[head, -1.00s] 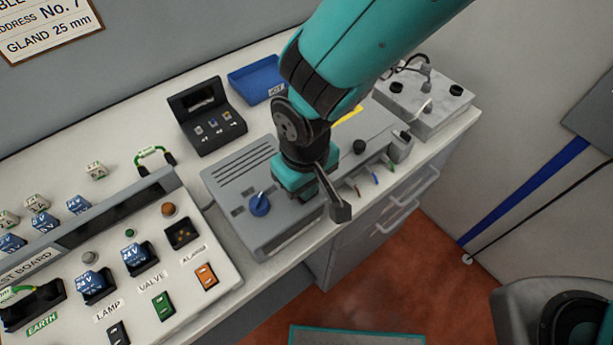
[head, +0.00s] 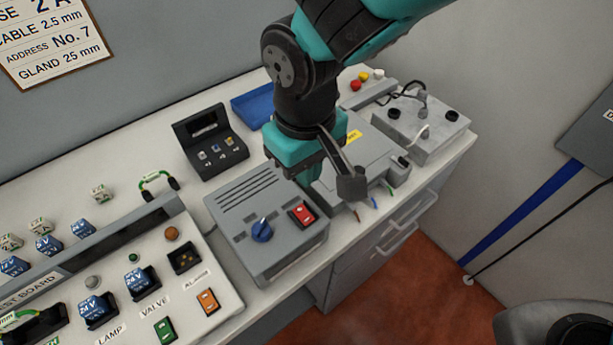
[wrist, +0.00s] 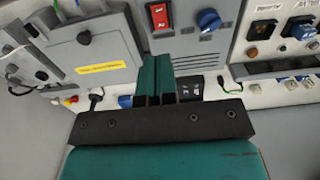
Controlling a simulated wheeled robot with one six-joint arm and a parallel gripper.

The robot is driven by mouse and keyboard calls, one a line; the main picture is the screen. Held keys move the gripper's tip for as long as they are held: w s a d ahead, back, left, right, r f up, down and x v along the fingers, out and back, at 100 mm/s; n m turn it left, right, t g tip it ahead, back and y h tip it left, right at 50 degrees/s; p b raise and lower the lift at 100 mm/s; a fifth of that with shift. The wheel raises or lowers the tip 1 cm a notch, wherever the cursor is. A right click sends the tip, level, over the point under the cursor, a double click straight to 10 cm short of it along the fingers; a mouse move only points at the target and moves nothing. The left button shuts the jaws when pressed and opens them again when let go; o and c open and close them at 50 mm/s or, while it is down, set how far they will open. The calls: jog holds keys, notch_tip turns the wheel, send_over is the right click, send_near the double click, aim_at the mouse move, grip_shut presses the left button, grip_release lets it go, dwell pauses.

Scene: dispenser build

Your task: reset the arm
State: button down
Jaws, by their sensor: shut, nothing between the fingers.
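My gripper (wrist: 155,88) is shut and empty in the wrist view, with its teal fingers side by side. In the head view my teal and black arm hangs over the back of the bench, and the fingers are partly hidden behind the wrist parts. The gripper is above and behind a grey box with a blue knob (head: 262,231) and a red rocker switch (head: 302,212). I cannot tell its exact height, but it appears apart from the box. The same red switch (wrist: 159,16) and blue knob (wrist: 209,19) show in the wrist view.
The test board (head: 75,262) with several blue 24 V blocks stands at the left. A black stand (head: 212,143) and a blue tray (head: 250,103) sit at the back. A grey battery-like box (head: 425,125) is at the right. Red floor (head: 430,285) is clear below the drawers.

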jog(key=s+d+r+y, duration=0.1)
jog(key=s+d+r, duration=0.1)
jog(key=d, duration=0.4)
jog(key=s+d+r+m+y+b, duration=0.1)
jog(key=s+d+r, duration=0.2)
jog(key=d, duration=0.3)
jog(key=s+d+r+y, duration=0.2)
jog(key=d+r, duration=0.3)
jog(key=shift+s+d+m, duration=0.2)
jog(key=shift+d+m, duration=0.1)
jog(key=shift+d, duration=0.1)
jog(key=shift+a, duration=0.1)
